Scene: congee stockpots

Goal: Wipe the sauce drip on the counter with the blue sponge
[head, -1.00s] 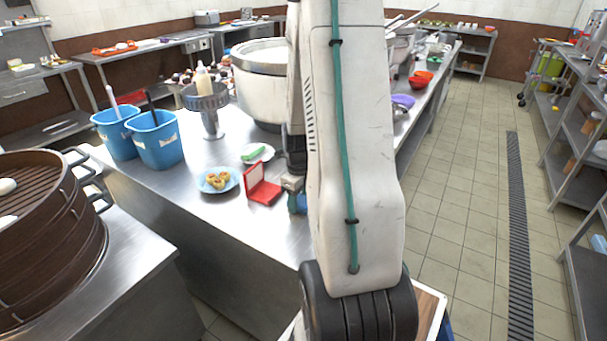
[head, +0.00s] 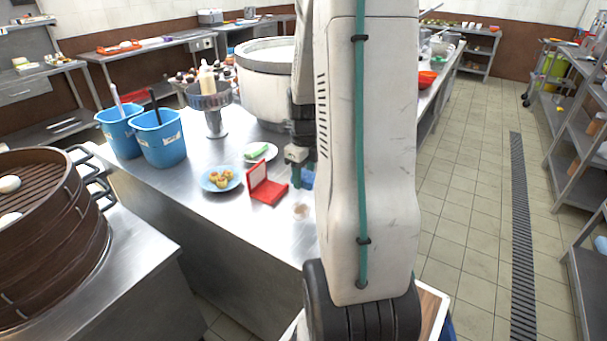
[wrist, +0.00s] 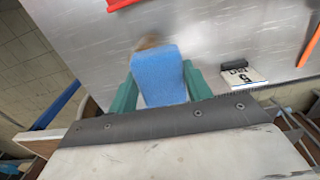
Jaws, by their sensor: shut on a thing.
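My gripper (wrist: 161,88) has green fingers and is shut on the blue sponge (wrist: 158,76). In the head view the sponge (head: 307,178) shows partly, beside my arm, which hides the rest. The sauce drip (head: 301,211) is a faint brownish spot on the steel counter (head: 262,222), nearer the front edge than the sponge. In the wrist view the brown drip (wrist: 149,42) shows just past the sponge's far end and is partly covered by it. I cannot tell whether the sponge touches the counter.
An open red box (head: 268,187) stands left of the drip. Near it are a blue plate of food (head: 220,179) and a white plate with a green item (head: 260,152). Blue buckets (head: 158,140) and a large pot (head: 265,75) stand farther back. A small printed card (wrist: 243,76) lies right of the sponge.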

